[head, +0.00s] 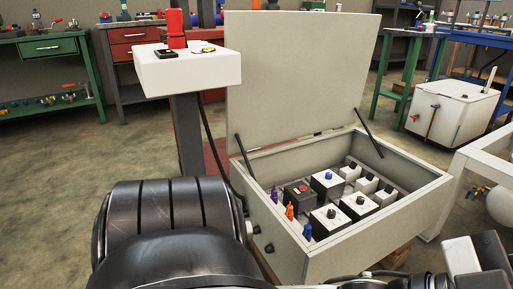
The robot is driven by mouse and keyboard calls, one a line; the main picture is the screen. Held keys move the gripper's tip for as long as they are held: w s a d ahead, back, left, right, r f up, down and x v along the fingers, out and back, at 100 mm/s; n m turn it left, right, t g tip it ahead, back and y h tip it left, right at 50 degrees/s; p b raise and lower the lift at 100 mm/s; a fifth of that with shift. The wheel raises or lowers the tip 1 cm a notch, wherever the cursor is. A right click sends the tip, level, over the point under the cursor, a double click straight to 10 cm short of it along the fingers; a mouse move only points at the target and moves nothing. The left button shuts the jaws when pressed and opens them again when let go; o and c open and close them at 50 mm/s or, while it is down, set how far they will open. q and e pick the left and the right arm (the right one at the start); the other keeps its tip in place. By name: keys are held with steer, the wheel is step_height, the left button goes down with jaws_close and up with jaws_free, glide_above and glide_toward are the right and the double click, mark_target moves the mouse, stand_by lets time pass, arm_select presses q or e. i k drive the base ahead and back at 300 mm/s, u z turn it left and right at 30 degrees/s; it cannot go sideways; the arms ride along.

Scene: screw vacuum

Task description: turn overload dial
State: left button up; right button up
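An open pale control box (385,221) stands right of centre, its lid (300,85) raised on dark struts. Inside are several small white and black blocks with knobs. One white block carries a blue knob (329,175), and a dark block carries a red button (302,187). White blocks nearer the front carry dark knobs (331,213) (360,200). I cannot tell which is the overload dial. Neither gripper's fingertips can be made out. Large black rounded parts at lower left look like my own arm. Nothing is seen touching the knobs.
Purple, orange and blue fittings (290,211) line the box's left inner side. A white pedestal top (187,69) with a red object stands left of the lid. A white frame (485,165) is close on the right. Workbenches line the back; open floor lies left.

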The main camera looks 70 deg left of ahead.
mark_target(329, 175)
steer(key=u, duration=0.15)
steer(key=i, duration=1.3)
steer(key=u, duration=3.15)
